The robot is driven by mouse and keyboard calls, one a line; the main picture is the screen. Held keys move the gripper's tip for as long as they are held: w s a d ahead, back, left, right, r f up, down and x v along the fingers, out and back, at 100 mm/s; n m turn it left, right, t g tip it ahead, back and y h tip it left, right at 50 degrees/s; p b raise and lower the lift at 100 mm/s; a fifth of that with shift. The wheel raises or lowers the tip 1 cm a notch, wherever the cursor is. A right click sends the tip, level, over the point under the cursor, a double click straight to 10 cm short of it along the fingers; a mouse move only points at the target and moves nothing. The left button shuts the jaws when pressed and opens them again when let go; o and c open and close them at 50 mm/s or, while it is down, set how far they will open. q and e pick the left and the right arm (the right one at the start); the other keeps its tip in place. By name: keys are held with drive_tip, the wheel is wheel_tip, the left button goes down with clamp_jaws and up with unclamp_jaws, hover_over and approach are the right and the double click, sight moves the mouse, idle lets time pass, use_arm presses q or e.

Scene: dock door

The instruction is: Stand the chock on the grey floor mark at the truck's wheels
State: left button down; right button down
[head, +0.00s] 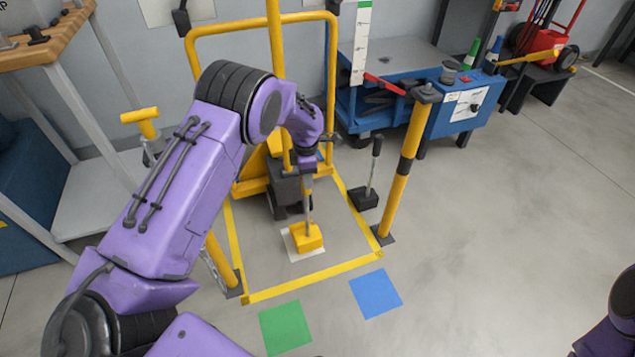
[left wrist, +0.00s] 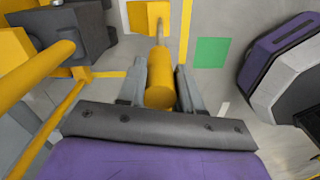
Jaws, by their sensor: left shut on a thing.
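The yellow chock (head: 307,239) has an upright rod handle. My left gripper (head: 307,172) is shut on the handle's yellow grip, which shows between the fingers in the left wrist view (left wrist: 160,90). The chock's block is also in that view (left wrist: 150,18). The block appears over the pale grey floor mark (head: 291,252), covering part of it; I cannot tell whether it touches the floor. The yellow truck (head: 240,32) stands behind, its dark wheels (head: 279,211) close behind the chock and partly hidden by my arm. My right gripper is out of view.
A dark chock (head: 364,198) with its own handle stands to the right, near a yellow post (head: 402,165). Yellow tape (head: 318,279) frames the bay. Green (head: 286,327) and blue (head: 376,293) floor squares lie in front. A blue cart (head: 460,110) stands behind right. The right floor is clear.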

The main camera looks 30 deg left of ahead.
use_arm(q)
drive_tip(key=w+a+f+b, duration=0.1)
drive_tip(key=a+f+b, duration=0.1)
drive_tip(key=f, duration=0.5)
drive_tip(key=shift+w+a+b, duration=0.2)
drive_tip(key=shift+a+b, duration=0.2)
drive_tip(key=shift+a, duration=0.15)
drive_tip(key=c, duration=0.8)
unclamp_jaws()
drive_tip(key=shift+s+f, duration=0.1)
wheel_tip(320, 180, up, 12)
drive_tip(key=p, duration=0.4)
